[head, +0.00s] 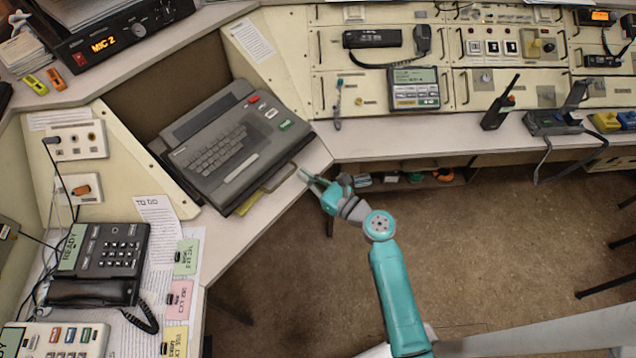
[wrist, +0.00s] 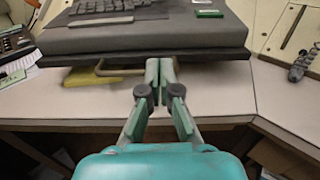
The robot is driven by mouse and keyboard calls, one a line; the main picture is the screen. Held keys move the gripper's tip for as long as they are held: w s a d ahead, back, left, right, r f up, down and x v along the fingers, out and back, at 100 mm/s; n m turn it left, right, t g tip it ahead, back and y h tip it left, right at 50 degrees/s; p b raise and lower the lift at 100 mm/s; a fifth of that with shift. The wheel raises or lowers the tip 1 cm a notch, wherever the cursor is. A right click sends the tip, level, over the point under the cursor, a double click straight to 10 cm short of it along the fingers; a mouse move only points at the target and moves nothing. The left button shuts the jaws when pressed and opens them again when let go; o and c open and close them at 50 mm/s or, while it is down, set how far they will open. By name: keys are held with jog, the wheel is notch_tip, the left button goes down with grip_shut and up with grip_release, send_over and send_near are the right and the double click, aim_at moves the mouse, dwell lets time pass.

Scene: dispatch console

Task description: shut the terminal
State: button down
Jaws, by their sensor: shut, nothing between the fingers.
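The terminal (head: 225,140) is a dark grey unit with a keyboard, a red key and a green key, set at an angle on the desk in front of a dark recess (head: 165,80). It juts forward of the recess toward the desk's front edge. A thin metal handle (head: 280,178) shows under its front edge, and also in the wrist view (wrist: 118,72). My gripper (head: 304,175) is shut and empty, just off the front edge near the handle. In the wrist view my fingertips (wrist: 160,66) overlap the terminal's front (wrist: 215,45); I cannot tell whether they touch.
A desk phone (head: 110,250), papers and coloured tags lie on the left desk. A radio unit (head: 110,30) stands at the back left. Panels with a handset (head: 372,38) and a walkie-talkie (head: 498,105) line the right. The floor (head: 500,240) beside my arm is largely open.

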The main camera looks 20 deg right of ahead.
aim_at(279, 157)
jog(key=x, duration=0.7)
jog(key=shift+w+a, duration=0.1)
jog(key=shift+w, duration=0.05)
jog(key=x, duration=1)
jog(key=shift+w+a, duration=0.1)
jog(key=shift+w, duration=0.15)
jog(key=shift+w+r, duration=0.1)
jog(key=shift+r, duration=0.05)
jog(key=shift+r, duration=0.1)
